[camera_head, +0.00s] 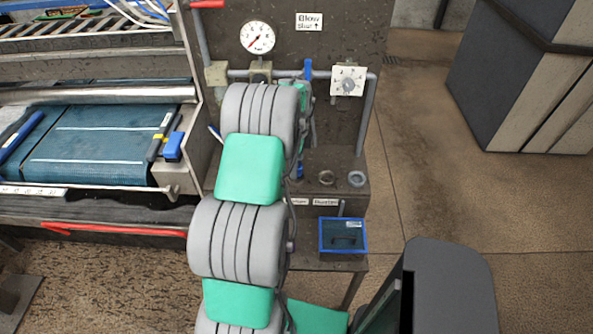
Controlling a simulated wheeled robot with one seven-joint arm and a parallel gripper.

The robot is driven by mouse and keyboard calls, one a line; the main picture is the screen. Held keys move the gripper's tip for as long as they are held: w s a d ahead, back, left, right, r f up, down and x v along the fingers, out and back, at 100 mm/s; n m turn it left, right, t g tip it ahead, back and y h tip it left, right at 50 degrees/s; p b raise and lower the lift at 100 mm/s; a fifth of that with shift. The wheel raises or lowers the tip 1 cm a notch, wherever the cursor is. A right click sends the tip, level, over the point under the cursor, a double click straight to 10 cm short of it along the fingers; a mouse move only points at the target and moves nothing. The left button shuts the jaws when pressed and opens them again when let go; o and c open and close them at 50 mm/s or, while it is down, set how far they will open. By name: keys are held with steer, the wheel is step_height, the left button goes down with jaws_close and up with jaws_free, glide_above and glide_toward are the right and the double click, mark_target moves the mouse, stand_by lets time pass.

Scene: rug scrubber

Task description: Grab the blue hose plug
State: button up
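A small blue piece (299,170), which may be the blue hose plug, shows just right of my arm, at the left of the ledge with two round sockets. My arm links hide most of it, so I cannot tell its full shape or what it touches. A second blue part (308,68) stands upright on the grey pipe and looks like a valve handle. My grey and green arm reaches up across the middle of the view. Its far end is behind its own links, near the blue piece, and I cannot make out the gripper fingers.
The ledge holds two round sockets (357,179), and a blue-edged box (343,235) sits lower in front. A gauge (258,37) and a white dial (348,81) are on the panel behind. The rug machine (95,145) stands left. Open floor (420,150) lies right.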

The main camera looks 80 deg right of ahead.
steer(key=shift+f, duration=0.5)
steer(key=shift+c, duration=0.3)
jaws_close()
